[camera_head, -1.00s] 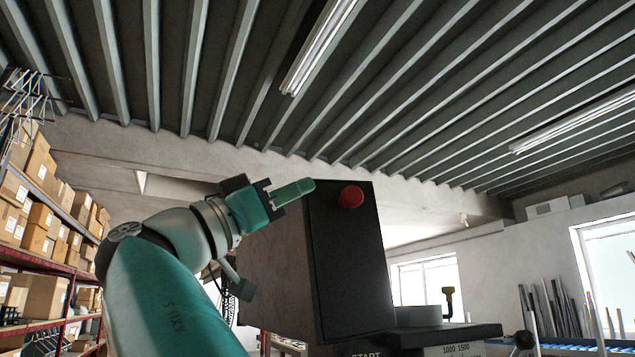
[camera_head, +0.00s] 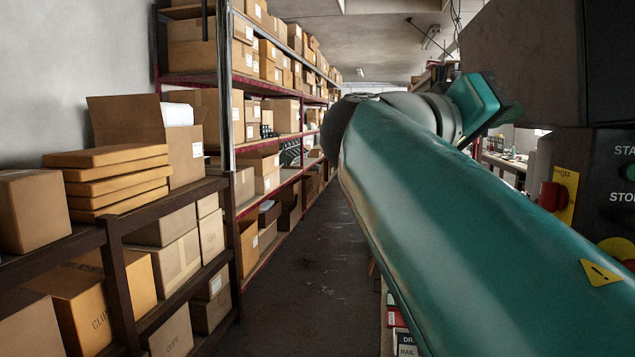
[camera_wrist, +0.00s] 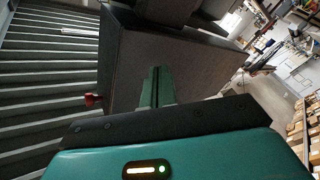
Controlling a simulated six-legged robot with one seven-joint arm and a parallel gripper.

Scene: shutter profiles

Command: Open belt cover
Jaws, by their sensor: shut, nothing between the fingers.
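The dark grey box-shaped housing (camera_wrist: 185,65), which looks like the belt cover, fills the upper middle of the wrist view. A red knob (camera_wrist: 93,100) sticks out at its left edge. My gripper (camera_wrist: 156,72) has its teal fingers together and empty, pointing at the housing. I cannot tell whether they touch it; the knob is to the left of the fingertips. In the head view the dark housing (camera_head: 525,55) shows at the upper right, its knob out of sight. My teal arm crosses in front, and the fingertips cannot be made out there.
A control panel (camera_head: 612,190) with start and stop buttons and a red switch (camera_head: 553,196) on a yellow plate is at the right. Shelves with cardboard boxes (camera_head: 120,170) line the left. A clear aisle floor (camera_head: 300,285) runs between.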

